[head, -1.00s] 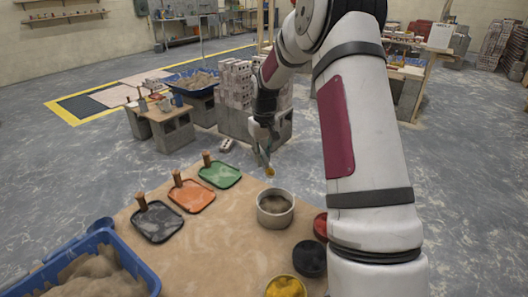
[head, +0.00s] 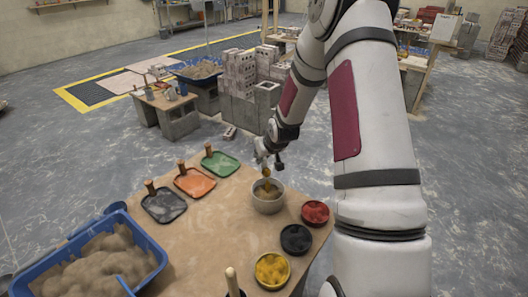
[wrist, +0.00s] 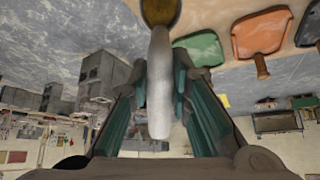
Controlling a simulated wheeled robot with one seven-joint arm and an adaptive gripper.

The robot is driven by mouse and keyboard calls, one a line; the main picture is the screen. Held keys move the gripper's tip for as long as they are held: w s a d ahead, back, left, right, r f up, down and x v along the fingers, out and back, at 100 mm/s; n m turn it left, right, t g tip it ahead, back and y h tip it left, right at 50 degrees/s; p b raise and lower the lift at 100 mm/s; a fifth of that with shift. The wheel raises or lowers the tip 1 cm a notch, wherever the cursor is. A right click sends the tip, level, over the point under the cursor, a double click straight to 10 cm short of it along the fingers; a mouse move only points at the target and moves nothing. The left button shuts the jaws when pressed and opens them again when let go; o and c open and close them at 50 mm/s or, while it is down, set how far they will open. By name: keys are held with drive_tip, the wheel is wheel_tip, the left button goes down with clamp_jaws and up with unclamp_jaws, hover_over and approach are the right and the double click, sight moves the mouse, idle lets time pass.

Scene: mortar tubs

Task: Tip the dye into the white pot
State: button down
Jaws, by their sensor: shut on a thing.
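The white pot (head: 269,205) stands near the far right edge of the tan table and has brownish material inside. My gripper (head: 268,160) is above the pot, shut on a spoon (wrist: 158,85) by its pale handle. The spoon's yellow-brown bowl (wrist: 160,10) shows at the top edge of the wrist view, partly cut off. In the head view the spoon (head: 266,172) points down over the pot's mouth. I cannot tell how much dye is in it. The dye dishes are yellow (head: 272,269), black (head: 296,238) and red (head: 315,212), along the right edge.
Black (head: 165,207), orange (head: 195,183) and green (head: 221,164) trays with wooden handles lie along the table's left side. A blue tub (head: 150,246) of sand is at the lower left. The table's middle (head: 222,225) is clear. Concrete blocks (head: 240,110) stand beyond.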

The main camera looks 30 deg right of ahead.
drive_tip(key=s+t, duration=0.1)
drive_tip(key=s+t+p, duration=0.2)
drive_tip(key=shift+a+t+h, duration=0.3)
drive_tip(key=shift+s+t+p, duration=0.55)
drive_tip(key=shift+t+p, duration=0.3)
drive_tip(key=shift+t, duration=0.15)
drive_tip(key=shift+a, duration=0.15)
idle(0.3)
